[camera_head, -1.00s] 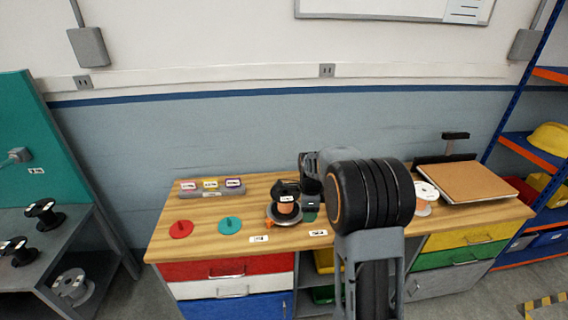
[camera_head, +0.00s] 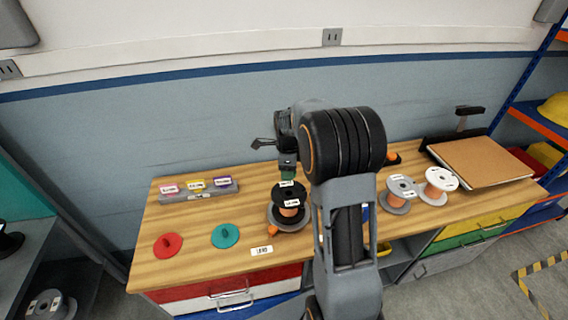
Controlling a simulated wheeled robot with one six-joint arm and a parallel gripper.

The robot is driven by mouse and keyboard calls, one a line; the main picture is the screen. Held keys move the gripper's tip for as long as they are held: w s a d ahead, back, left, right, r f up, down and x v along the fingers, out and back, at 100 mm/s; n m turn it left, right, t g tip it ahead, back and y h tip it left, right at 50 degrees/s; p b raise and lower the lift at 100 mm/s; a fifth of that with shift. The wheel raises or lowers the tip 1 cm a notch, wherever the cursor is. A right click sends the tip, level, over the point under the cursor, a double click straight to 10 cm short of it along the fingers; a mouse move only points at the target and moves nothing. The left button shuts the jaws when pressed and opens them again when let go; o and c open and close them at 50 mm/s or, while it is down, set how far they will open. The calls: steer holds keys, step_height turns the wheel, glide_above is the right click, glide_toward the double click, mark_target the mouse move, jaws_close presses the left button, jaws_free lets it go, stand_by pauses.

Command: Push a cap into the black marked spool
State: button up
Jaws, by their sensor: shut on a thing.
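The black spool (camera_head: 289,193), with copper-coloured winding and a small white label, stands upright on a round grey base (camera_head: 290,223). My gripper (camera_head: 287,162) points down just above the spool, shut on a small dark green piece that looks like a cap (camera_head: 287,174). From this view I cannot tell whether the piece touches the spool's top. A red cap (camera_head: 168,245) and a teal cap (camera_head: 225,236) lie flat on the wooden bench at the left. My own arm hides part of the bench to the right of the spool.
Two pale spools (camera_head: 399,187) (camera_head: 439,181) stand to the right of my arm. A brown board (camera_head: 480,162) lies farther right. A white label (camera_head: 261,250) is at the front edge.

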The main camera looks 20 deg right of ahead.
mark_target(288, 189)
steer(key=shift+s+d+f+b, duration=0.1)
steer(key=shift+d+f+b, duration=0.05)
steer(key=shift+f+b, duration=2.3)
steer(key=shift+f, duration=1)
steer(key=shift+f, duration=0.3)
steer(key=shift+f+b, duration=0.85)
steer(key=shift+f, duration=0.1)
steer(key=o, duration=1)
steer(key=shift+f, duration=0.1)
